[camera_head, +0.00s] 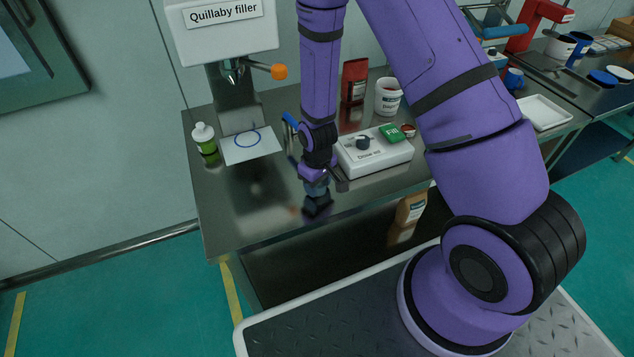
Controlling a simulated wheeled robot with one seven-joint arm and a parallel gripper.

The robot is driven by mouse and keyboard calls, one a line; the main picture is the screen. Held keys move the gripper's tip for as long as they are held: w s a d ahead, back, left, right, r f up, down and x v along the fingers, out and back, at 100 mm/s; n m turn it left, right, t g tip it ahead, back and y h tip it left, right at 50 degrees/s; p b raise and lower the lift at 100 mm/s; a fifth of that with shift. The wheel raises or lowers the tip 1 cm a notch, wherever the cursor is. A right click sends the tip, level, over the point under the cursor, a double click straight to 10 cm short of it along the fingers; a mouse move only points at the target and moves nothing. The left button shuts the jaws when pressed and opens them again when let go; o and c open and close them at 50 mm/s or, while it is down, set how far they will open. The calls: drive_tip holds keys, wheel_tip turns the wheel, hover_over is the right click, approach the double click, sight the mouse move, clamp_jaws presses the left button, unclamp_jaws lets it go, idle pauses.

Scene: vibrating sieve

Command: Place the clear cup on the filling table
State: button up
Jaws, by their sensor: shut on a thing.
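The filling table (232,222) is a shiny steel table against the wall. My gripper (316,208) points down over its front part, right of the filler. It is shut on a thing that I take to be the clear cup. The cup's outline is hard to make out against the dark fingers and the reflective steel. I cannot tell whether it touches the table. The Quillaby filler (222,35), with an orange knob (279,72), stands at the back. A white plate with a blue ring (250,145) lies under its nozzle.
A white control box (375,158) with a green Fill button (390,132) stands right of my gripper. A green bottle with a white cap (204,140) is at the left. A red bag (354,80) and white tub (388,97) stand behind. The table's front left is clear.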

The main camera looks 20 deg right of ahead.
drive_tip(key=o, duration=0.9)
drive_tip(key=shift+f, duration=0.1)
drive_tip(key=s+d+r+m+t, duration=0.1)
drive_tip(key=s+r, duration=0.1)
drive_tip(key=r, duration=0.9)
drive_tip(key=s+d+r+t, duration=0.1)
drive_tip(key=s+d+r, duration=0.1)
drive_tip(key=r, duration=1)
drive_tip(key=s+d+r+m+t, duration=0.1)
drive_tip(key=s+r, duration=0.1)
drive_tip(key=r, duration=0.9)
drive_tip(key=s+d+r+m+t, duration=0.2)
drive_tip(key=s+d+r, duration=0.1)
drive_tip(key=s+r, duration=1)
drive_tip(key=s, duration=0.3)
drive_tip(key=shift+m, duration=0.3)
